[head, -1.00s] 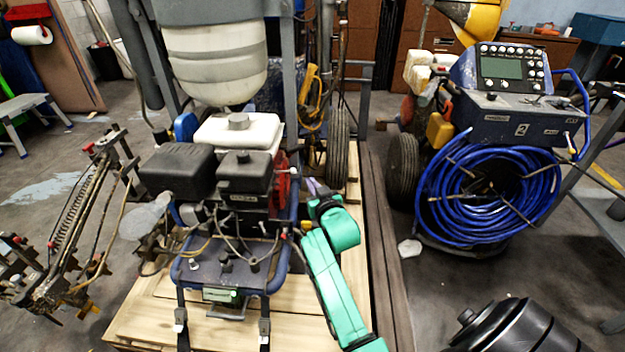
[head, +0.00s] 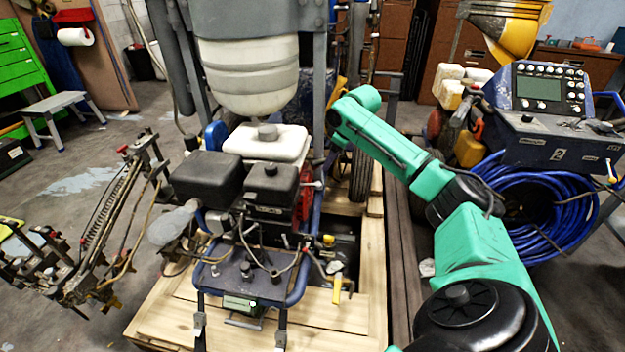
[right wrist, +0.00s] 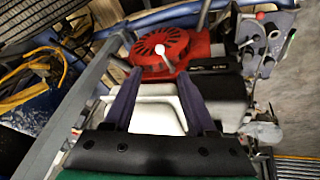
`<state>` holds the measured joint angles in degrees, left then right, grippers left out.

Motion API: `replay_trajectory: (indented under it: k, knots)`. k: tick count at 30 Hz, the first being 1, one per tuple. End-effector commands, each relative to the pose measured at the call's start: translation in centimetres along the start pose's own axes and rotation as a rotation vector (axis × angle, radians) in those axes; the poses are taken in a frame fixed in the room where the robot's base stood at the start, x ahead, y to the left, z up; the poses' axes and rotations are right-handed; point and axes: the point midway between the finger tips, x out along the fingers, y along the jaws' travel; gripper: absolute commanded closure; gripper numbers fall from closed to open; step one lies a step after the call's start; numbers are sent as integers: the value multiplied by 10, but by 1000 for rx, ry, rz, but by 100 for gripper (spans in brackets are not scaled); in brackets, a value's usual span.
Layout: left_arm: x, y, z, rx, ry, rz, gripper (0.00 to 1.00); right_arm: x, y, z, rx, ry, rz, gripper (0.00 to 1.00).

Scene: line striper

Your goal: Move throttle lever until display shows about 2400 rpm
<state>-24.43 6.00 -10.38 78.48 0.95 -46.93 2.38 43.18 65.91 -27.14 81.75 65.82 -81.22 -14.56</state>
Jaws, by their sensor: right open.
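The line striper's engine (head: 270,190) stands on a wooden pallet, black on top with a red part on its right side. A small green-lit display (head: 241,303) is on its front panel; its digits are too small to read. A thin rod with a pale round knob (right wrist: 160,49) stands before the red starter cover (right wrist: 178,44) in the right wrist view; I cannot tell if it is the throttle lever. My right gripper (right wrist: 158,74) is open, its two dark fingers apart with nothing gripped between them. In the head view its fingers are not clear. My left gripper is out of view.
A white tank (head: 265,142) and a larger hopper (head: 248,75) sit behind the engine. A yellow-handled lever (head: 337,290) is at the front right. A second machine with a coiled blue hose (head: 555,215) stands at the right, near my arm.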

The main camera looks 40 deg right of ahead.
Motion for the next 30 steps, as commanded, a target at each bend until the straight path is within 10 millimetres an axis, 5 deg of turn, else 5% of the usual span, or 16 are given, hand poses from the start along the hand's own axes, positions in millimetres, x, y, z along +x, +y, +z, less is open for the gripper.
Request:
replay_trajectory:
  k: [12, 25, 30]
  knots:
    - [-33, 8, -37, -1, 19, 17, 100, 111, -2, 0, 1, 3, 0, 43]
    - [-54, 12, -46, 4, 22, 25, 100, 128, -1, -1, -2, 3, 2, 43]
    - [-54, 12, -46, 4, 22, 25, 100, 128, -1, -1, -1, 3, 2, 100]
